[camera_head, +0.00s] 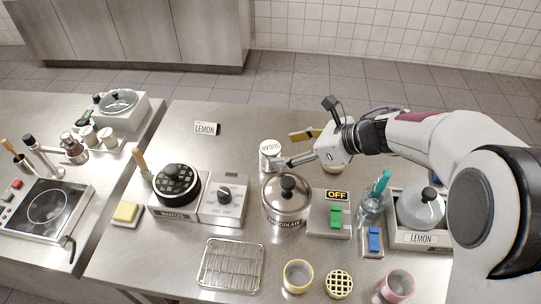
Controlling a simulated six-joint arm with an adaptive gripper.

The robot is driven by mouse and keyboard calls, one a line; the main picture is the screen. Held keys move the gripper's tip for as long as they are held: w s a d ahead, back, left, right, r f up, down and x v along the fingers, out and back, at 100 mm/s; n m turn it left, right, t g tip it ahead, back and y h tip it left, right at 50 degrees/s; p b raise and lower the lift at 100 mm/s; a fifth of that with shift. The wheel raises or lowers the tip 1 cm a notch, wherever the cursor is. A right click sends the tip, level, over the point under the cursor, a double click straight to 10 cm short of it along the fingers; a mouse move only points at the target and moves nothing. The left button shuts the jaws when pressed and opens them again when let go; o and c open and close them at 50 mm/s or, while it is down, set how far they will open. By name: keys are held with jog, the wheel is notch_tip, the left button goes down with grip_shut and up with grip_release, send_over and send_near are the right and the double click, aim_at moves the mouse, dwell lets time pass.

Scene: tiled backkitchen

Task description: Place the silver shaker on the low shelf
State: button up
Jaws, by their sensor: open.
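A small silver shaker (270,153) with a lettered white label stands upright on the steel counter, behind the chocolate pot. My gripper (283,154) reaches in from the right, just beside the shaker. Its jaws are open, and a grey finger points left, close to the shaker's right side. I cannot tell whether it touches. A low rack (122,152) on the left counter holds several small jars and shakers; I cannot tell for sure that it is the low shelf.
A lidded chocolate pot (286,204) stands close in front of my gripper. A waffle maker (178,187) is left.

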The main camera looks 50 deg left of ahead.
aim_at(277, 150)
jog(key=shift+s+a+f, duration=0.1)
jog(key=shift+a, duration=0.1)
dwell(0.3)
jog(key=shift+x, duration=3.15)
jog(key=c, duration=1.4)
notch_tip(277, 150, up, 28)
